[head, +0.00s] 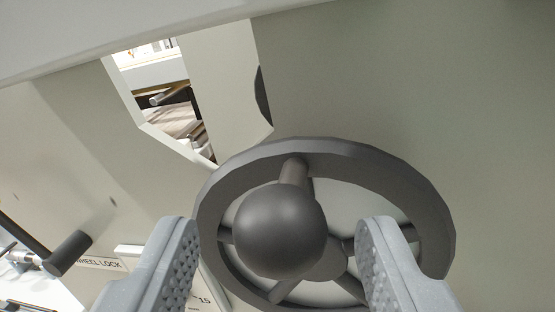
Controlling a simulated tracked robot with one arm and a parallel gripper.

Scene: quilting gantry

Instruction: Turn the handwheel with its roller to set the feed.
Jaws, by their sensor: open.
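The dark grey handwheel (422,192) stands upright against a pale machine panel, with a thick rim and several spokes. A round dark knob (280,232) on a short stem juts out from near its top rim towards the camera. I see no other part that looks like a roller. My gripper (272,255) is open, its ridged grey fingers to the left and right of the knob. Gaps show between the knob and both fingers, so neither appears to touch it. The fingers hide the lower left and lower right of the wheel.
A "WHEEL LOCK" label (101,264) and a dark lever (68,253) are at the lower left. Part of a scale marked 15 (204,299) shows beside the wheel. An opening (165,100) in the panel is at upper left. The panel (420,80) at upper right is bare.

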